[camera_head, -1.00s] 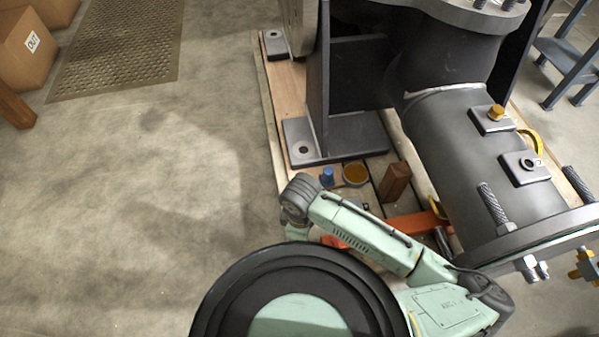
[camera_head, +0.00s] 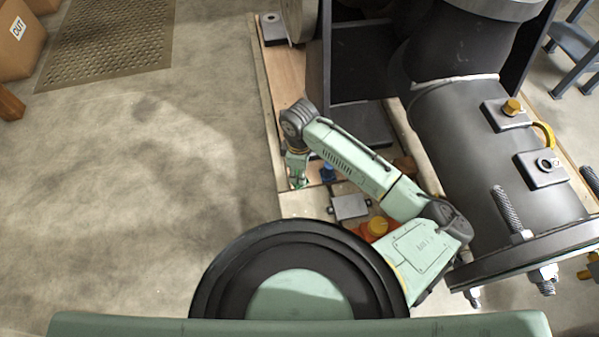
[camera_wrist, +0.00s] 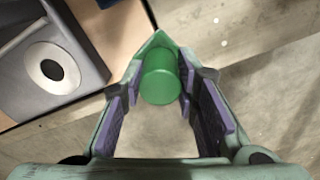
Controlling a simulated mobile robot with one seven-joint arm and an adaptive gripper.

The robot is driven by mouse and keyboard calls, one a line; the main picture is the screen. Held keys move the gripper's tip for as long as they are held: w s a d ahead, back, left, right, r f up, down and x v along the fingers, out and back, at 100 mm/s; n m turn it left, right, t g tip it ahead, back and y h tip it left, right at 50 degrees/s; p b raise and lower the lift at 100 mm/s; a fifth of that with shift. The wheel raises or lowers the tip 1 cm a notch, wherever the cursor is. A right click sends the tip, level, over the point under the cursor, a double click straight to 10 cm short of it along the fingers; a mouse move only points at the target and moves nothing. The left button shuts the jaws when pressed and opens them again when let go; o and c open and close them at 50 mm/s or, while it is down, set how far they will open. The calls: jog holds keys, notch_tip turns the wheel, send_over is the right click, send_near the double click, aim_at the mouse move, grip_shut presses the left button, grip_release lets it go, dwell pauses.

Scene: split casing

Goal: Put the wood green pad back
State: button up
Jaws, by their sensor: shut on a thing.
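The green pad is a short, plain green cylinder (camera_wrist: 160,82), held between the fingers in the wrist view. My gripper (camera_wrist: 162,66) is shut on it, with its purple-lined fingers on either side. In the head view my gripper (camera_head: 297,181) hangs near the left edge of the wooden pallet, and only a small bit of green shows there. The wrist view shows pallet wood and floor beneath the pad. The pad's far end is hidden.
A grey foot plate with a round hole (camera_wrist: 52,68) lies left of my gripper. On the pallet are a blue piece (camera_head: 328,173), a grey plate (camera_head: 349,207) and a yellow-orange knob (camera_head: 377,226). The large dark casing (camera_head: 478,150) stands right. Open floor (camera_head: 150,200) lies left.

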jog(key=shift+w+f+b, duration=0.25)
jog(key=shift+w+b, duration=0.1)
jog(key=shift+w, duration=0.8)
notch_tip(320, 180, down, 4)
jog(key=b, duration=0.3)
jog(key=shift+r+b, duration=0.25)
jog(key=shift+b, duration=0.05)
jog(key=shift+r, duration=0.15)
jog(key=o, duration=1.1)
